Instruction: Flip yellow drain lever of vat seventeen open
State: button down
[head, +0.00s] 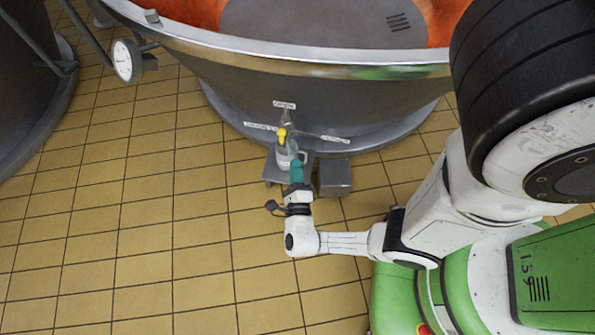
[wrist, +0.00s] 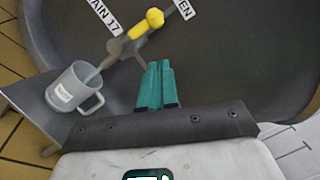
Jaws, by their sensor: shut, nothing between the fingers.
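The yellow drain lever (wrist: 146,23) sits on a small tap on the vat's lower wall. Its knobbed end slants up and right toward a white label ending in "EN" (wrist: 184,8). A label reading "AIN 17" (wrist: 104,15) is left of it. In the head view the lever (head: 282,135) shows as a small yellow spot above a mug. My gripper (wrist: 157,85), with teal fingers, is shut and empty, apart from the lever and just below it in the wrist view. It also shows in the head view (head: 296,163).
A grey mug (wrist: 66,94) stands on a small metal stand (wrist: 28,95) under the tap; a pale blue-grey streak runs from spout to mug. A grey box (head: 335,176) is right of the stand. The vat (head: 300,60) rises behind. Tiled floor at left is clear.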

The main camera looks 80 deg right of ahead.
jog(key=v, duration=0.6)
jog(key=shift+a, duration=0.1)
dwell(0.5)
jog(key=s+d+r+m+g+y, duration=0.2)
jog(key=m+g+y, duration=0.25)
jog(key=m, duration=0.65)
jog(key=s+d+r+m+g+y, duration=0.25)
jog(key=m+g, duration=0.25)
jog(key=m, duration=0.6)
jog(key=w+a+r+m+t+y, duration=0.5)
jog(key=a+r+m+y, duration=0.3)
jog(key=a+m+y, duration=0.35)
notch_tip(320, 180, up, 20)
jog(key=m+p, duration=0.1)
jog(key=p, duration=1.9)
jog(key=shift+w+a+r, duration=0.2)
jog(key=shift+w+a, duration=0.1)
jog(key=shift+a, duration=0.05)
